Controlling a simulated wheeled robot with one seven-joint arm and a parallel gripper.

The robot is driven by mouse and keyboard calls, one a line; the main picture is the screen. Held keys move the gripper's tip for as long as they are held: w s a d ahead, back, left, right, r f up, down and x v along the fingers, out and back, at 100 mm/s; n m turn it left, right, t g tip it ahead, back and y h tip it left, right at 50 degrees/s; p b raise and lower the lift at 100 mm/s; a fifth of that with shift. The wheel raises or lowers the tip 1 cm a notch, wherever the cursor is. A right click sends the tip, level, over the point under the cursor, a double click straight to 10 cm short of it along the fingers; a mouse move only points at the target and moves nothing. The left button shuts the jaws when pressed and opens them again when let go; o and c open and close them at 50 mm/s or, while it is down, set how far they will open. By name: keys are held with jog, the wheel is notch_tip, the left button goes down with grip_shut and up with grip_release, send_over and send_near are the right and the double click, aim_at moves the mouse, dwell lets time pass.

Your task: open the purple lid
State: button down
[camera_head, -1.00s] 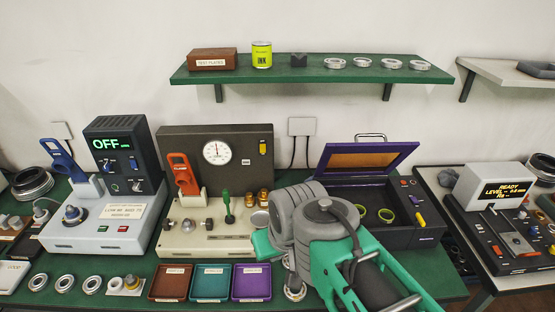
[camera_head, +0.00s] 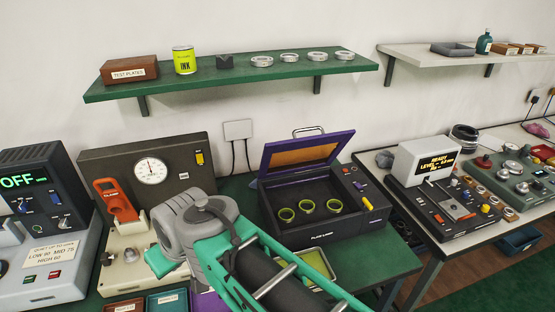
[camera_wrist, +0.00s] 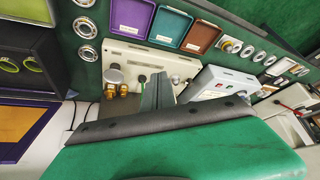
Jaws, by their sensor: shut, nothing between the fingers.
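The purple lid (camera_head: 268,162) stands raised and tilted back on the dark box (camera_head: 372,216), hinged at its rear. Its inner panel is orange-brown. My gripper (camera_wrist: 156,90) is shut and empty in the wrist view, apart from the lid and pointing towards the instruments. In the head view my arm is left of and in front of the box; the fingertips are hidden there.
A gauge instrument (camera_head: 190,150) with an orange clamp stands left of my arm. A yellow-lined tray (camera_head: 316,262) lies before the box. A green shelf (camera_head: 230,82) hangs above. A second table with a level instrument (camera_head: 428,160) is at right. Bare green tabletop shows right of the tray.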

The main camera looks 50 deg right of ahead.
jog(key=w+d+f+t+b, duration=0.4)
jog(key=w+d+f+b, duration=0.1)
jog(key=w+f+b, duration=0.35)
jog(key=m+t+h+b, duration=0.7)
jog(key=t+h+b, duration=0.45)
jog(key=b, duration=0.65)
send_near(267, 147)
jog(key=shift+n+h, duration=0.3)
jog(key=shift+h, duration=0.05)
jog(key=p+x, duration=0.6)
jog(key=shift+w, duration=0.3)
jog(key=shift+w+d, duration=0.15)
jog(key=shift+w, duration=0.05)
